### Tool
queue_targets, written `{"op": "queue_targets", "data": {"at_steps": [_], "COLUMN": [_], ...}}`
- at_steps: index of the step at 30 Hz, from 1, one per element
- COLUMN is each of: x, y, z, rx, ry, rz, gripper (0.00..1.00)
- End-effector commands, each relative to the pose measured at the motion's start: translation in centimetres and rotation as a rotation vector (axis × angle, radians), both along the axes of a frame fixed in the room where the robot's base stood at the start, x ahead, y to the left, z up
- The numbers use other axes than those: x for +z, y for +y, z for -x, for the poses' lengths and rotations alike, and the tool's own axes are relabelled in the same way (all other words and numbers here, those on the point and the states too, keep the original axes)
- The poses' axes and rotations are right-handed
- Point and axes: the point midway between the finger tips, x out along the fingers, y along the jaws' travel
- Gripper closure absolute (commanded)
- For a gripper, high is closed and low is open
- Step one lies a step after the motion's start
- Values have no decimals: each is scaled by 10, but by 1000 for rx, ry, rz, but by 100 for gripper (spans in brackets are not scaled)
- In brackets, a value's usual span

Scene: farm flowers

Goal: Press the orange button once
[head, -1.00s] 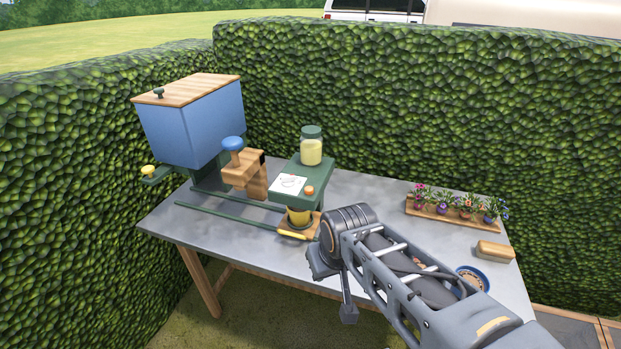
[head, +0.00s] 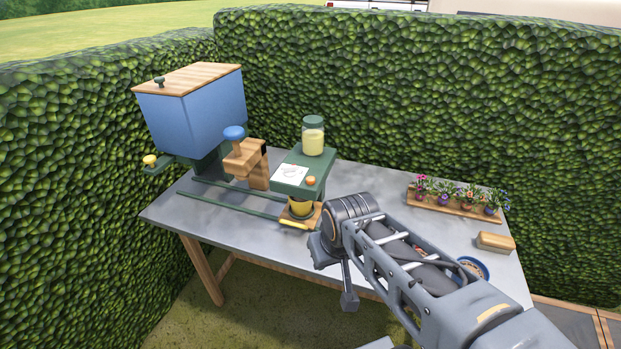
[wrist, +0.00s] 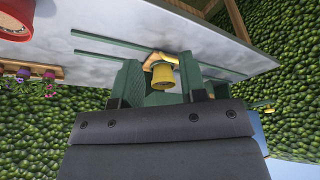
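The orange button (head: 311,181) is a small round knob on top of the green stand (head: 289,185), beside a white card with a drawing. It stands up from the surface. My gripper (wrist: 160,140) is to the right of and nearer than the button in the head view, where my arm hides its tip. Nothing shows held.
A yellow pot (head: 300,207) sits under the stand; a jar (head: 313,137) stands on it. To the left are a wooden block with a blue knob (head: 234,133) and a blue bin (head: 195,115). A flower tray (head: 455,208), wooden block (head: 496,241) and blue bowl (head: 473,266) are at right.

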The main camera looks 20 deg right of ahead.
Motion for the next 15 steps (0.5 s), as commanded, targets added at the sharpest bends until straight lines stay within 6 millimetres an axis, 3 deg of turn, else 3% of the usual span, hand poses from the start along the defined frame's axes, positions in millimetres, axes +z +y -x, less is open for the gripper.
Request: {"op": "queue_targets", "data": {"at_steps": [3,15], "x": [0,0], "y": [0,0], "z": [0,0], "rx": [0,0], "ry": [0,0], "rz": [0,0], "gripper": [63,100]}}
